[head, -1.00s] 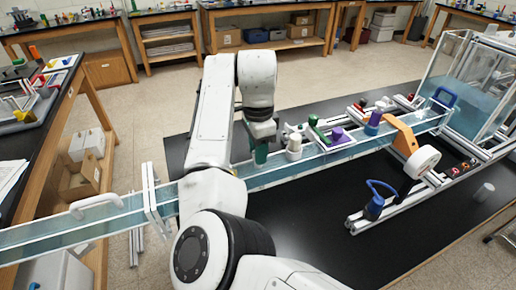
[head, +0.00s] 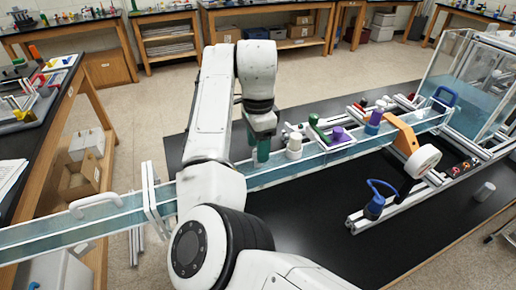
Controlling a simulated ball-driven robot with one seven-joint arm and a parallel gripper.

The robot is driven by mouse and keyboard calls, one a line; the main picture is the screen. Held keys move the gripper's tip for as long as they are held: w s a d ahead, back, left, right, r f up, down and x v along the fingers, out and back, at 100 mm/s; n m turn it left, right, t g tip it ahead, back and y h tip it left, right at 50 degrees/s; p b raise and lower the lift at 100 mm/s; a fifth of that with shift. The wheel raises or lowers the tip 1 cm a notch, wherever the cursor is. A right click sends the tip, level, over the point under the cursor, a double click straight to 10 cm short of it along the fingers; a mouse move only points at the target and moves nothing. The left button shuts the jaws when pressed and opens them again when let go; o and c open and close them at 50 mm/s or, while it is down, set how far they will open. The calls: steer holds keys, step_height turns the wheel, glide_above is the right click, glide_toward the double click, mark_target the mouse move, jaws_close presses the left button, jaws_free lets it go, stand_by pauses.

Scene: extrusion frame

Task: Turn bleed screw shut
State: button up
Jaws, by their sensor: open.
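I cannot tell for sure which part is the bleed screw. Several knobs and fittings sit along the clear water channel (head: 270,176), among them a white cylinder (head: 294,147), a green lever (head: 318,128), a purple knob (head: 338,135) and a purple-blue cylinder (head: 373,122). My gripper (head: 262,152) is open and points down at the channel, just left of the white cylinder and apart from it. Its teal fingers overlap the channel's far wall in the picture. Nothing shows between them, and the gap between the fingertips is too small to see.
An orange bracket (head: 401,132) with a white wheel (head: 424,160) spans the channel at the right. A blue-handled fitting (head: 376,204) stands on a rail in front. A clear tank (head: 462,85) closes the right end. The black tabletop (head: 310,215) is mostly clear in front.

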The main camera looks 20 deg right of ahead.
step_height(320, 180, up, 9)
steer(key=shift+r, duration=0.15)
stand_by(0.6)
